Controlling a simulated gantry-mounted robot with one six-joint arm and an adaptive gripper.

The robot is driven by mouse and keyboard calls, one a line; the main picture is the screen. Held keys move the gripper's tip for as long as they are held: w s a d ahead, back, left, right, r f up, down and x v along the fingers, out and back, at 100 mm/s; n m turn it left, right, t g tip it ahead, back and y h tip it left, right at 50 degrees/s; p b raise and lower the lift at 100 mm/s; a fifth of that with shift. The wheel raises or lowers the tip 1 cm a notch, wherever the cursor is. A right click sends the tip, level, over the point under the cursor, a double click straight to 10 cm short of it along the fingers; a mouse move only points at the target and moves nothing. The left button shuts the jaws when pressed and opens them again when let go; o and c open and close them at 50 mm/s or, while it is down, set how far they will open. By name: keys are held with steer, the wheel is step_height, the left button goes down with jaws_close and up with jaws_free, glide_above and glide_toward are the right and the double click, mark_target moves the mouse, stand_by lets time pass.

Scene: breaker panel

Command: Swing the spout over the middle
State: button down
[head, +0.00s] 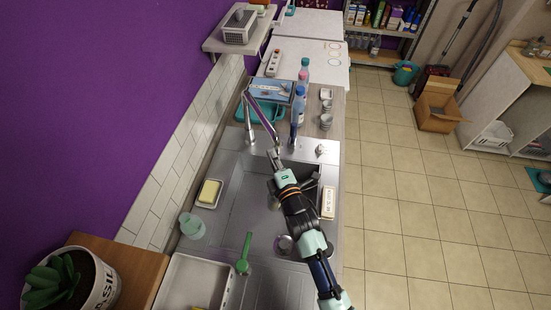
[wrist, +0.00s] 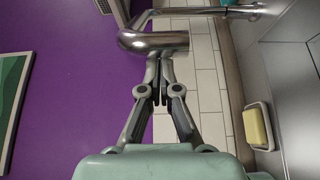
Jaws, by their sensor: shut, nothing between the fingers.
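The metal tap stands at the far edge of the steel sink (head: 238,205). Its spout (head: 264,120) slants from a tall post on the left down to the right, with its end near the far part of the basin. In the wrist view the spout (wrist: 155,41) crosses just beyond my fingers. My gripper (head: 275,157) is close to the spout's end, reaching in from the near right. In the wrist view my gripper (wrist: 160,58) has its fingers together and empty, with the tips at the spout; I cannot tell whether they touch. My arm hides part of the basin.
A yellow block in a dish (head: 209,192) and a green cup (head: 191,226) stand left of the basin. A green brush (head: 245,252) lies at the near edge. Bottles (head: 299,105) stand behind the tap. A pale tray (head: 329,202) lies right of my arm.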

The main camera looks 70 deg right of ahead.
steer(key=s+a+b, duration=0.3)
steer(key=s+a, duration=0.2)
steer(key=s, duration=0.2)
steer(key=shift+s+a, duration=0.25)
steer(key=shift+a, duration=0.15)
stand_by(0.4)
